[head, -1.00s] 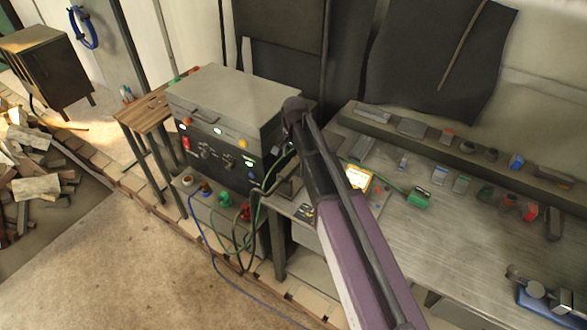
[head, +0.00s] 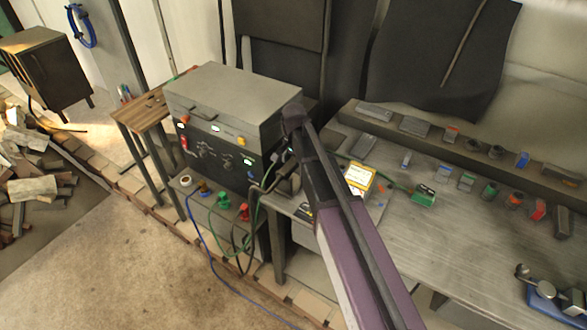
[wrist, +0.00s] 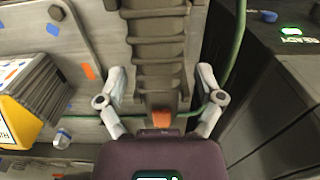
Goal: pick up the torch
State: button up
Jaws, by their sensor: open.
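The torch (wrist: 157,45) appears to be the dark grey ribbed handle with an orange button in the middle of the wrist view. My gripper (wrist: 160,78) is open, with one pale finger on each side of the handle and a gap on both sides. The handle's near end is hidden by my purple wrist housing. In the head view my arm hides much of this spot, and I cannot make out the gripper or torch clearly there.
A grey welding machine (head: 238,98) stands left of my arm. The workbench (head: 470,235) holds a yellow box (head: 360,178), a green item (head: 423,195) and several small parts. A green cable (wrist: 235,55) runs close by the right finger. Cables hang at the bench's left end.

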jog(key=shift+f+b, duration=0.3)
jog(key=shift+f, duration=0.2)
grip_shut()
dwell(0.4)
